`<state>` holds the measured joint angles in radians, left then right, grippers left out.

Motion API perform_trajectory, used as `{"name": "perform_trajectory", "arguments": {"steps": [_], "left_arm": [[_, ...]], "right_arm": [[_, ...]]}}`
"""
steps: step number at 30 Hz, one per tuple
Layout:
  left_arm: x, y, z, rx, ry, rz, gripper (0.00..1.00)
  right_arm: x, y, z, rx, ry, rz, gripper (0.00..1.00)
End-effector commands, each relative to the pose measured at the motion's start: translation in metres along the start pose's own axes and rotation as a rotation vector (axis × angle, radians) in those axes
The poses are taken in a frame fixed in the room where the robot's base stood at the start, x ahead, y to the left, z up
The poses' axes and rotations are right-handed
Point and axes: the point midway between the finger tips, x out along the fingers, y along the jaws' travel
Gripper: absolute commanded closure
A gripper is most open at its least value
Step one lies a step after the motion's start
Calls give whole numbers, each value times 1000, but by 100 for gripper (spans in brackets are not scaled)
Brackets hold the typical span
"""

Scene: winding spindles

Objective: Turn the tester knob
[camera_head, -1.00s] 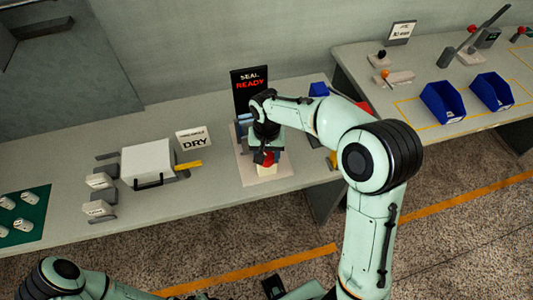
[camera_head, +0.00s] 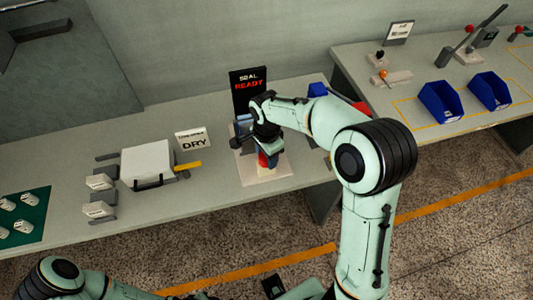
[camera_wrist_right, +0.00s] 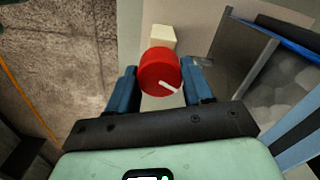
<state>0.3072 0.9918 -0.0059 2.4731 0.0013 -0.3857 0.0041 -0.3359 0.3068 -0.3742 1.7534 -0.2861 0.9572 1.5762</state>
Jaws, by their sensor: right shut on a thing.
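The tester has a red round knob (camera_head: 263,160) on a pale base plate (camera_head: 272,177), in front of a dark screen (camera_head: 249,88) reading "SEAL READY". In the right wrist view the knob (camera_wrist_right: 157,66) sits between the two blue fingers and shows a white pointer line slanting to the lower right. My right gripper (camera_wrist_right: 160,84) is shut on the knob; in the head view it is mostly hidden behind its own wrist. My left arm shows only at the bottom edge of the head view, and its jaws cannot be made out.
A pale block (camera_wrist_right: 163,37) stands beside the knob. Left of the tester are a "DRY" sign (camera_head: 194,139), a white box (camera_head: 148,161) with a black handle and a green mat (camera_head: 27,222) with several white pieces. Blue bins (camera_head: 441,101) stand on the right table.

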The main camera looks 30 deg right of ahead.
Motion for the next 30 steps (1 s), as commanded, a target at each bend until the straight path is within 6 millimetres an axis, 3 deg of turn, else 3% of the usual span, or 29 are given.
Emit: {"name": "perform_trajectory", "arguments": {"steps": [30], "left_arm": [[-29, 14, -11, 7, 18, 6, 57]], "right_arm": [[-4, 0, 0, 924, -1, -8, 80]]}}
